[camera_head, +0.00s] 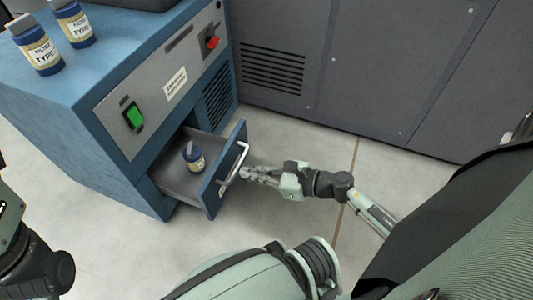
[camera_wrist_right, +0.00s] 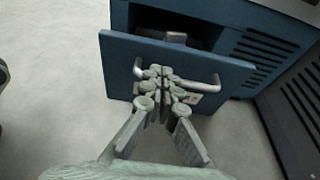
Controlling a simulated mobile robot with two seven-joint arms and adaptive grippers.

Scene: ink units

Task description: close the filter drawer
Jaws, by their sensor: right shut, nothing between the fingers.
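The filter drawer (camera_head: 213,187) is pulled out of the blue cabinet (camera_head: 95,125), low on its front. A small blue bottle (camera_head: 193,160) with a pale label stands inside it. The drawer front carries a silver bar handle (camera_head: 234,163). My right gripper (camera_head: 246,173) is shut and empty, its fingertips right at the handle; I cannot tell whether they touch it. In the right wrist view, the closed fingers (camera_wrist_right: 163,80) overlap the middle of the handle (camera_wrist_right: 205,84) on the blue drawer front (camera_wrist_right: 232,72). My left gripper is not in view.
Two blue labelled bottles (camera_head: 42,57) stand on the cabinet top. The cabinet panel has a green switch (camera_head: 133,116) and a red knob (camera_head: 212,43). Grey wall panels (camera_head: 370,70) with vents stand behind. The tiled floor (camera_head: 310,155) around the drawer is clear.

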